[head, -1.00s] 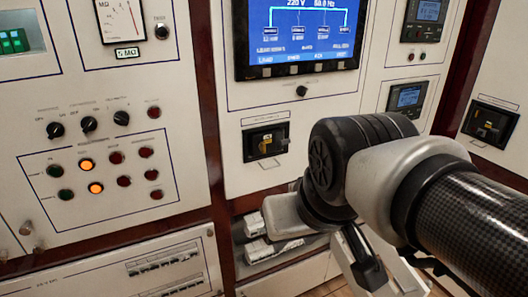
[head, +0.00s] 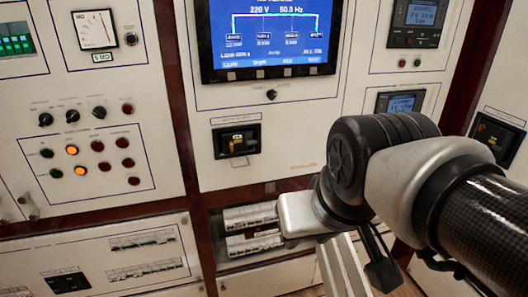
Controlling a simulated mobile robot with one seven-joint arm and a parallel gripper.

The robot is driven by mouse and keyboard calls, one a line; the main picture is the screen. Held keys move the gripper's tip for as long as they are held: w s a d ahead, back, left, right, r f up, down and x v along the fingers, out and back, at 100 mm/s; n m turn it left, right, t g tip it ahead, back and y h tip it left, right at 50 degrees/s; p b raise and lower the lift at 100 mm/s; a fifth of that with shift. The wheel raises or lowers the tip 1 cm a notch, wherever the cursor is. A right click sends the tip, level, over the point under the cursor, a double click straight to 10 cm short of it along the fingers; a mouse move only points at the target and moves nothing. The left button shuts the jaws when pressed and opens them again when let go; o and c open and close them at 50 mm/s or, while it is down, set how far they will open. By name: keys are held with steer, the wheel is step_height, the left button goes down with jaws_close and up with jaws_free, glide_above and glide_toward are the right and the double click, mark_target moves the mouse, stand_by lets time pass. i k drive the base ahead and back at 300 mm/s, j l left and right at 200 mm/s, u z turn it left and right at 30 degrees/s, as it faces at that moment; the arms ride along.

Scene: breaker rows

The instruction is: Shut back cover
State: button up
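An open recess (head: 215,226) low in the middle cabinet shows two rows of white breakers (head: 250,217), one above the other. No cover lies over the part of the recess I can see; its right side is hidden behind my arm. A pale panel (head: 268,278) lies just below the recess; I cannot tell whether it is the back cover. My gripper (head: 378,262) is at the lower right, beside the recess and mostly hidden by my wrist. Its fingertips cannot be made out. Pale strips (head: 340,268) show beside it, and I cannot tell what they belong to.
A lower left panel (head: 75,255) holds more breaker rows and a black switch. Above are a control panel with knobs and lamps (head: 72,150), a blue screen (head: 265,35) and a black breaker switch (head: 237,141). Another switch (head: 497,138) is at the right.

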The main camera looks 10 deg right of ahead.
mark_target(359, 282)
steer(key=l+u, duration=0.1)
steer(key=l, duration=0.25)
steer(key=k+l, duration=0.1)
steer(key=l, duration=0.3)
steer(key=k+l+u, duration=0.15)
steer(key=l, duration=0.2)
steer(key=l+u, duration=0.2)
steer(key=l, duration=0.4)
steer(key=l+u, duration=0.15)
steer(key=l, duration=0.4)
steer(key=k+l, duration=0.15)
steer(key=k, duration=0.2)
steer(key=k+l+u, duration=0.1)
steer(key=k, duration=0.3)
steer(key=i+j+u, duration=0.1)
steer(key=i, duration=0.25)
steer(key=i+j+u, duration=0.15)
steer(key=i, duration=0.25)
steer(key=k+z, duration=0.15)
steer(key=i+l, duration=0.05)
